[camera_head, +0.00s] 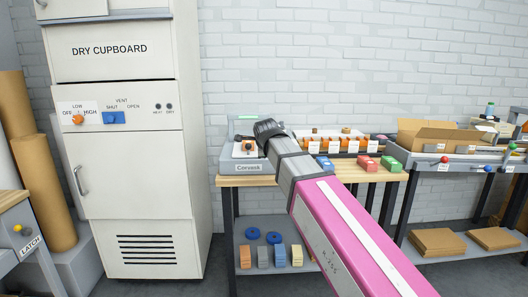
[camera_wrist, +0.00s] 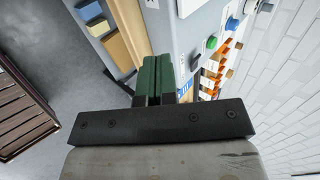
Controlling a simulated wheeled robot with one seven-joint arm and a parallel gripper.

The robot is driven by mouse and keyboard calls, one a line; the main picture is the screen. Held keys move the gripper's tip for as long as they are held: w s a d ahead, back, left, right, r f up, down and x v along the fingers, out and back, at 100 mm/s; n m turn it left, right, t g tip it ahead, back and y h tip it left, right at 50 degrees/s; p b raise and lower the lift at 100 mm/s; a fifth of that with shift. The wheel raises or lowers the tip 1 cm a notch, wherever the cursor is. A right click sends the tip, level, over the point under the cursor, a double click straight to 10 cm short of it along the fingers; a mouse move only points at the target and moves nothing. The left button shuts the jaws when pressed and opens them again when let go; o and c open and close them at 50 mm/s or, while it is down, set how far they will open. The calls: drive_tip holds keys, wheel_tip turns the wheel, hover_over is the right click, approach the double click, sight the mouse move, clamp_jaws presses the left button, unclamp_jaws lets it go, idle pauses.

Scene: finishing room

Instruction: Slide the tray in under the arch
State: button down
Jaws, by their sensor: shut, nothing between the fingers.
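My gripper (camera_wrist: 160,62) is shut and empty; its green fingers sit side by side in the wrist view, close to the grey machine (camera_wrist: 187,35). In the head view its dark end (camera_head: 268,129) overlaps the right side of that machine, marked Corvask (camera_head: 248,168), and the fingertips are hidden. A long, low, dark rack (camera_head: 374,146) of orange items with white labels stands at the back of the wooden-topped bench (camera_head: 249,181). I cannot make out a clear arch or a separate tray in either view.
The dry cupboard (camera_head: 139,165) stands left of the bench. An open cardboard box (camera_head: 437,137) is on the right bench. A brown slatted thing (camera_wrist: 25,110) stands on the floor.

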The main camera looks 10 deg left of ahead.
drive_tip(key=w+a+f, duration=0.2)
drive_tip(key=w+f, duration=0.2)
drive_tip(key=w, duration=0.5)
drive_tip(key=shift+f, duration=0.4)
drive_tip(key=shift+w+a, duration=0.1)
drive_tip(key=w+a, duration=0.1)
drive_tip(key=w, duration=0.4)
drive_tip(key=w+a, duration=0.1)
drive_tip(key=w, duration=0.4)
drive_tip(key=w+a, duration=0.2)
drive_tip(key=w, duration=0.4)
drive_tip(key=shift+s+d, duration=0.1)
